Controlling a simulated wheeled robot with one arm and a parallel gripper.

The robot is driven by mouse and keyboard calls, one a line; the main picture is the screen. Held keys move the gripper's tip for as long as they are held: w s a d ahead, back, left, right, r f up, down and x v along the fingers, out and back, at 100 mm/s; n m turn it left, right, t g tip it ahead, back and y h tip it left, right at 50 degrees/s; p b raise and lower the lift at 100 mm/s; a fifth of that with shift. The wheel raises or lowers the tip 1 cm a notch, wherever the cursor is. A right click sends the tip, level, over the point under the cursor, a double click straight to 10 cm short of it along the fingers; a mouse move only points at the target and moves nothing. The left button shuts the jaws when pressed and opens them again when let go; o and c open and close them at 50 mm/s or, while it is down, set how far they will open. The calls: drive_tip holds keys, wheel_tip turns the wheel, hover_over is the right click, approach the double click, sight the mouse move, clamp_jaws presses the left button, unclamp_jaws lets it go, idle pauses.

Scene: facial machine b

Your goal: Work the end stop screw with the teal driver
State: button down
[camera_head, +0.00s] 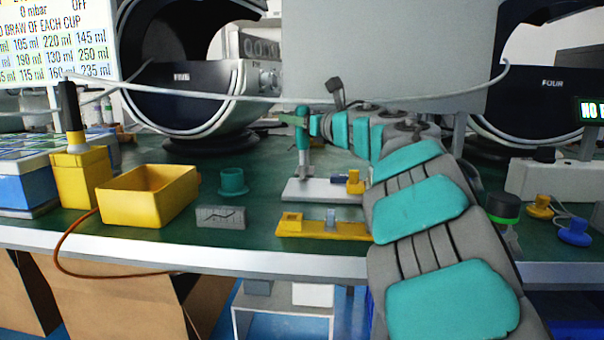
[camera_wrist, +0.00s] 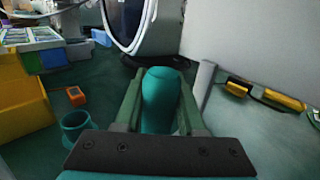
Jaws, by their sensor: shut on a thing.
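My gripper (camera_head: 301,120) is shut on the teal driver (camera_head: 303,140) and holds it upright over the back left part of a white plate (camera_head: 325,191) on the green bench. In the wrist view the driver's rounded teal handle (camera_wrist: 161,98) sits between the two fingers. The driver's grey lower end reaches down toward the plate. I cannot tell whether its tip touches a screw. A yellow block (camera_head: 355,182) stands on the right part of the plate. The end stop screw itself cannot be made out.
A yellow bar (camera_head: 325,229) lies in front of the plate. To the left are a teal cup (camera_head: 232,182), a grey block (camera_head: 220,217) and an open yellow bin (camera_head: 150,197). A pale panel (camera_head: 390,50) rises behind the driver. A white cable (camera_head: 290,98) crosses the view.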

drive_tip(key=shift+f+b, duration=0.35)
drive_tip(key=shift+f, duration=0.1)
drive_tip(key=m+t+h, duration=0.1)
drive_tip(key=h, duration=0.1)
drive_tip(key=m+t+h+p, duration=0.1)
drive_tip(key=m+h, duration=0.1)
drive_tip(key=d+m+t+h+p, duration=0.1)
drive_tip(key=m+t+h, duration=0.1)
drive_tip(key=shift+w+h, duration=0.3)
drive_tip(key=shift+r+p, duration=0.15)
drive_tip(key=shift+p, duration=0.2)
